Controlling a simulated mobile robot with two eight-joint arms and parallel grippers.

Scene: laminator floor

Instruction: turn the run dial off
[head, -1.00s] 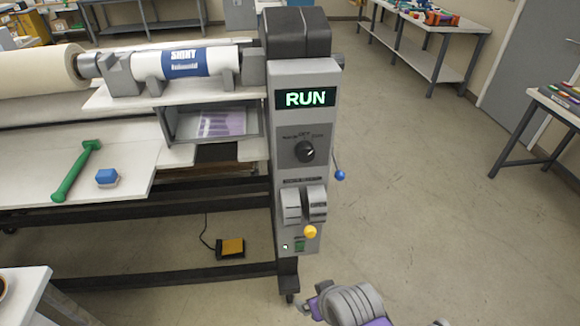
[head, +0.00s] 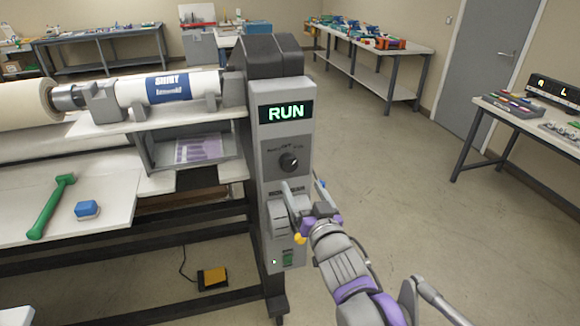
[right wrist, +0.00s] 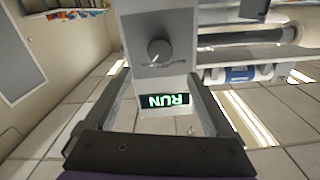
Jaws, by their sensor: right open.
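The run dial (head: 289,162) is a round black knob on the front of the grey control post (head: 264,150). Its labels are too small to read. A lit display (head: 286,112) above it reads RUN in green. My right gripper (head: 304,190) is open and empty, in front of the post and a little below the dial, apart from it. In the right wrist view, the dial (right wrist: 158,51) shows beyond and between the open fingers (right wrist: 160,80), with the display upside down nearer the palm. My left gripper is not in view.
Lower on the post are grey paddles (head: 278,216), partly behind my right gripper, a yellow knob (head: 299,239) and a green switch (head: 287,258). A green hammer (head: 50,207) and blue block (head: 87,209) lie on the shelf left. The floor to the right is clear.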

